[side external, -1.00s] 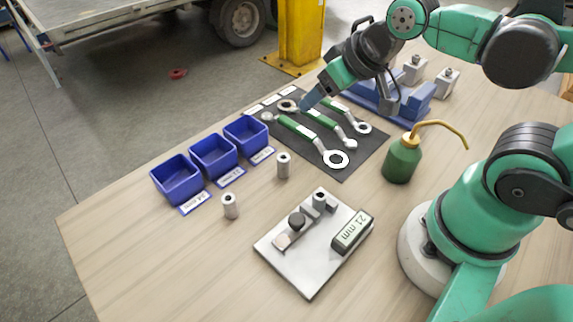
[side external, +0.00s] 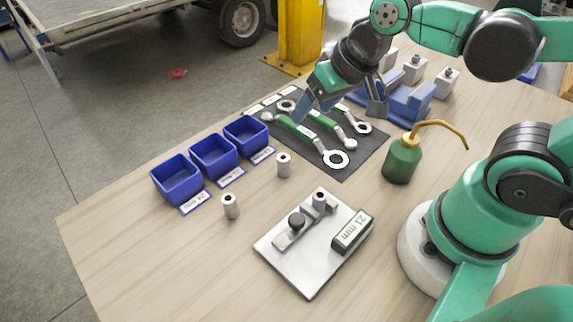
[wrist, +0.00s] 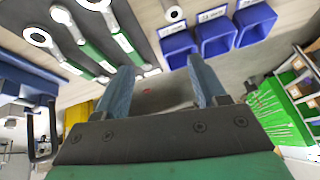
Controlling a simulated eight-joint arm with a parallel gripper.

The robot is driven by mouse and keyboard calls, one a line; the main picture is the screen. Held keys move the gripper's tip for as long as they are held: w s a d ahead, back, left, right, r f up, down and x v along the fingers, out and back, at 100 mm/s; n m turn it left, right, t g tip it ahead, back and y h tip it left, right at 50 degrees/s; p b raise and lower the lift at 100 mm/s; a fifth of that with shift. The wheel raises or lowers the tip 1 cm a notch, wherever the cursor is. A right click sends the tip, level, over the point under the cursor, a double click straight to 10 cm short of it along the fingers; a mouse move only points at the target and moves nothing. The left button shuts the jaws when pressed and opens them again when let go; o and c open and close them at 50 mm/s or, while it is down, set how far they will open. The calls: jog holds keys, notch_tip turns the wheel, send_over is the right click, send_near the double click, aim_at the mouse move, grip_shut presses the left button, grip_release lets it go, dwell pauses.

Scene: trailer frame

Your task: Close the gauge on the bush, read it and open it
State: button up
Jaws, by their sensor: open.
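The gauge (side external: 300,265) is a pale metal plate lying on the table, with a dark round knob (side external: 297,222) on a grey slide. Its readout block (side external: 353,231) shows "21 mm". A grey bush (side external: 319,200) with a dark bore stands upright at the slide's far end; I cannot tell whether the jaw touches it. My gripper (side external: 338,108) is open and empty, above the spanner mat and away from the gauge. In the wrist view, its two blue fingers (wrist: 160,72) are spread apart with nothing between them. The gauge is not in the wrist view.
Three blue bins (side external: 213,157) line the left edge. Spanners lie on a dark mat (side external: 345,172). A green oil can (side external: 402,160) stands right of it. The front-left table is clear.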

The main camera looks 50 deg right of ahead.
aim_at(297, 218)
jog(key=s+a+f+m+g, duration=0.1)
jog(key=a+m+g, duration=0.1)
jog(key=a+g, duration=0.1)
jog(key=s+a+f+m+g+y, duration=0.1)
jog(key=s+a+f+m+g, duration=0.1)
jog(key=a+m+g, duration=0.1)
jog(key=s+a+f+m+g+y, duration=0.1)
jog(key=a+m+g, duration=0.1)
jog(key=a, duration=0.1)
jog(key=shift+s+f+g, duration=0.2)
jog(key=shift+s+g, duration=0.15)
jog(key=shift+g, duration=0.05)
jog(key=shift+x, duration=2.7)
jog(key=shift+a, duration=0.15)
grip_shut()
jog(key=shift+a+r+y, duration=0.1)
jog(key=shift+a+y, duration=0.2)
jog(key=shift+a, duration=1.05)
